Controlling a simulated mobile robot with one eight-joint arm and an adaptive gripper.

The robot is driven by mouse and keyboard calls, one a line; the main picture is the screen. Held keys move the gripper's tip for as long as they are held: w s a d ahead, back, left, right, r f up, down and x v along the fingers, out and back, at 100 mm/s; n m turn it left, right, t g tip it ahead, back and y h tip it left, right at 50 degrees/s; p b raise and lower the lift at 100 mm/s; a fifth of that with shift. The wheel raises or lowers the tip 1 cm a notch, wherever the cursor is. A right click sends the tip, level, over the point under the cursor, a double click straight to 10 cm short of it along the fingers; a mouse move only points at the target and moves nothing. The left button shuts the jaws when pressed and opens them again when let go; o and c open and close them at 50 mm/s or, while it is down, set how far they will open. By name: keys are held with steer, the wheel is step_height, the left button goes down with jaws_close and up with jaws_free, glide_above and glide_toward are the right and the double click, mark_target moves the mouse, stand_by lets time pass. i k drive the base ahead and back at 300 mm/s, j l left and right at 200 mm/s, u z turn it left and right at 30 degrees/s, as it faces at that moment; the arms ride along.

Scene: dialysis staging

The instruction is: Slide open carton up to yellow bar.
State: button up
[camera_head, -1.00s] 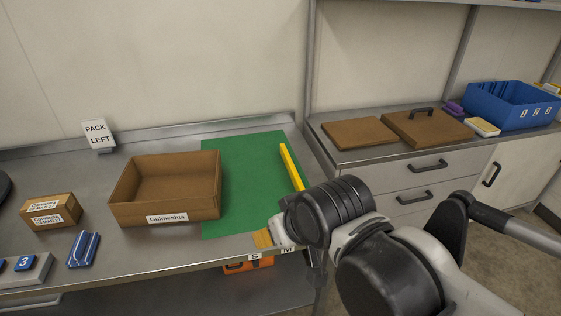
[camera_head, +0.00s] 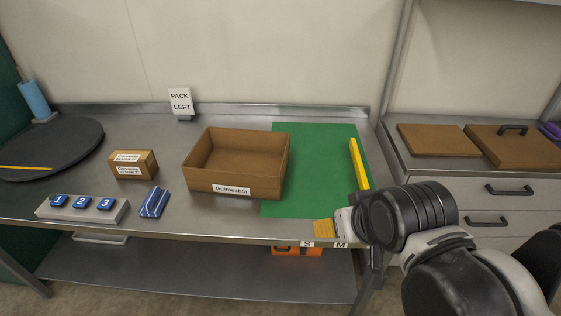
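The open carton (camera_head: 233,185) is a brown, empty, topless box with a "Gulmeshta" label on its front. It stands upright on the steel table, its right part over the left edge of the green mat (camera_head: 315,170). The yellow bar (camera_head: 359,164) lies along the mat's right side, with bare green between it and the carton. My gripper (camera_head: 326,228) is at the table's front edge, near the mat's front right corner, apart from the carton and the bar. Its tip shows as a tan-yellow pad; whether the fingers are open cannot be told.
Left of the carton are a small labelled box (camera_head: 133,164), a blue striped holder (camera_head: 153,202), a numbered button block (camera_head: 83,208) and a dark round disc (camera_head: 50,148). A "PACK LEFT" sign (camera_head: 181,102) stands behind. A right-hand counter holds brown boards (camera_head: 438,140).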

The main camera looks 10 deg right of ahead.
mark_target(251, 163)
steer(key=i+j+u, duration=0.15)
steer(key=i+j, duration=0.85)
